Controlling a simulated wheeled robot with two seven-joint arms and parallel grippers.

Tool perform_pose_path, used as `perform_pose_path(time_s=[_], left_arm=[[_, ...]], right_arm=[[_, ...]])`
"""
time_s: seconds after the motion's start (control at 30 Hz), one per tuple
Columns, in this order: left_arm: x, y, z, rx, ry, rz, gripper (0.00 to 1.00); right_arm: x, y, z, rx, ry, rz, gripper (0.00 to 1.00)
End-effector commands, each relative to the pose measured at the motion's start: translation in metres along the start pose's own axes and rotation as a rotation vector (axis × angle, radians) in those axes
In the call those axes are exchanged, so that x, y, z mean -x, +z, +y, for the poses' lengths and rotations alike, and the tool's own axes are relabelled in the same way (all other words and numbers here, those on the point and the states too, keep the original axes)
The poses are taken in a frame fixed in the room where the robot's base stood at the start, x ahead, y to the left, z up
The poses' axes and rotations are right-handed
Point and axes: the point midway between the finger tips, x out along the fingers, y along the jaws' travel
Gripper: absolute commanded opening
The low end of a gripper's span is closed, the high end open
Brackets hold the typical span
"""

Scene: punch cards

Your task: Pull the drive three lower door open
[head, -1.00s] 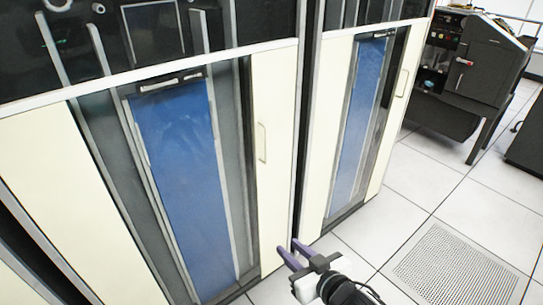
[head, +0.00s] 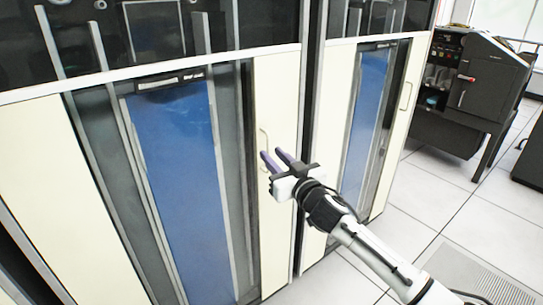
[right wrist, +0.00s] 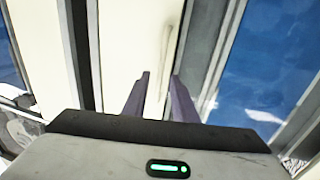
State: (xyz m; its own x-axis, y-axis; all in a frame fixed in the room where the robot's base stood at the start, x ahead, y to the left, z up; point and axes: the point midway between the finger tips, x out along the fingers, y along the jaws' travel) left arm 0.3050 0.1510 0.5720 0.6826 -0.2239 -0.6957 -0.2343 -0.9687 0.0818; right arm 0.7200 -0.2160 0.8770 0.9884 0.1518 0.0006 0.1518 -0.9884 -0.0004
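A tall cabinet has a lower front of cream panels around a blue panel (head: 175,190). Its cream right-hand part (head: 270,240) carries a slim vertical handle (head: 263,136), partly hidden behind my fingers. I cannot read which drive number it bears. My right gripper (head: 272,153) is open and empty, with its two purple fingers apart just in front of the handle. In the right wrist view the fingers (right wrist: 157,88) point at the cream panel, and the handle (right wrist: 170,45) shows beyond them, closer to the right finger. The door looks shut. My left gripper is not in view.
A second cabinet with a blue panel (head: 361,130) and its own handle (head: 406,96) stands to the right. A dark machine (head: 475,90) stands farther right. The white tiled floor (head: 410,195) between is clear.

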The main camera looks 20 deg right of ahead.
Motion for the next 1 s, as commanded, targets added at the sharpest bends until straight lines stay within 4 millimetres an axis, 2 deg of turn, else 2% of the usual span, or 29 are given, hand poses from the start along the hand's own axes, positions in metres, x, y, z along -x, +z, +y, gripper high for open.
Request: perform_pose_path(time_s=[0.2,0.5,0.67,1.0], left_arm=[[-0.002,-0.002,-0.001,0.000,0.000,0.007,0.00],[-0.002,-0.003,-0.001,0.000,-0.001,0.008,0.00],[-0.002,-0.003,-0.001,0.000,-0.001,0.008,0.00],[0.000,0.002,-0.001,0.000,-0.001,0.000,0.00]], right_arm=[[-0.017,0.001,0.000,0.000,0.000,-0.001,0.26],[-0.018,0.001,0.000,0.000,0.000,-0.001,0.26],[-0.018,0.001,0.000,0.000,0.000,-0.001,0.00],[-0.018,0.001,0.000,0.000,0.000,-0.001,0.00]])
